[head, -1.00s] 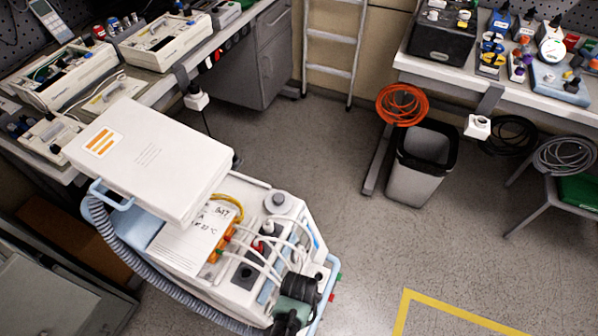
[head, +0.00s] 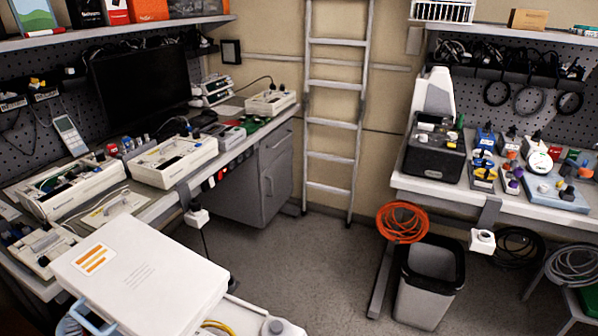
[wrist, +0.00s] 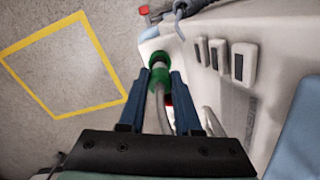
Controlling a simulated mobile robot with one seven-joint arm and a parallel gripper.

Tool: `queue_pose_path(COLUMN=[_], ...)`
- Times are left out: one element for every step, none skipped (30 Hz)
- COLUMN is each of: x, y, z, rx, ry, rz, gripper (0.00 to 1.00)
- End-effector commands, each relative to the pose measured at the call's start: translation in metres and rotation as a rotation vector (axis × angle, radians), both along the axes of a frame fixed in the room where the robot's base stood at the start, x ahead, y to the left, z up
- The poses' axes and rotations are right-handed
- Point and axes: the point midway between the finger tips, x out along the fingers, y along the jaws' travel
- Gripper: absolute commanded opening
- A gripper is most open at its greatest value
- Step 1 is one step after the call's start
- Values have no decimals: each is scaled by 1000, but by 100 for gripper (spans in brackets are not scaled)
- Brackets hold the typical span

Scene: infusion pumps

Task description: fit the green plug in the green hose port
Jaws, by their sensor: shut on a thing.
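In the wrist view my gripper (wrist: 161,78) has its two blue fingers closed on a green plug (wrist: 160,79) with a grey hose running back from it between the fingers. Just beyond the plug is a green ring (wrist: 158,59) with a dark middle, at the corner of a white machine; it looks like the green hose port. The plug is close to this ring and roughly in line with it. I cannot tell whether they touch or how far the plug is in. The head view shows neither gripper nor plug.
The white machine's side (wrist: 225,100) with grey clips (wrist: 241,64) is close right of my gripper. A red fitting (wrist: 144,10) sticks out beyond. Floor with a yellow outline (wrist: 62,58) lies left. The head view shows benches, a ladder (head: 335,120) and a bin (head: 428,285).

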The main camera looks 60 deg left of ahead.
Motion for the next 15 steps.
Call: queue_pose_path(x=[-1,-1,-1,-1,-1,-1,-1,-1,-1,-1,-1,-1,-1,-1,-1], y=[-1,-1,-1,-1,-1,-1,-1,0,0,0,0,0,0,0,0], z=[1,1,0,0,0,0,0,0,0,0,0,-1,-1,-2,-3], rx=[-1,0,0,0,0,0,0,0,0,0,0,0,0,0,0], ry=[1,1,0,0,0,0,0,0,0,0,0,0,0,0,0], rz=[-1,-1,-1,-1,-1,-1,-1,-1,-1,-1,-1,0,0,0,0], gripper=[0,0,0,0,0,0,0,0,0,0,0,0,0,0,0])
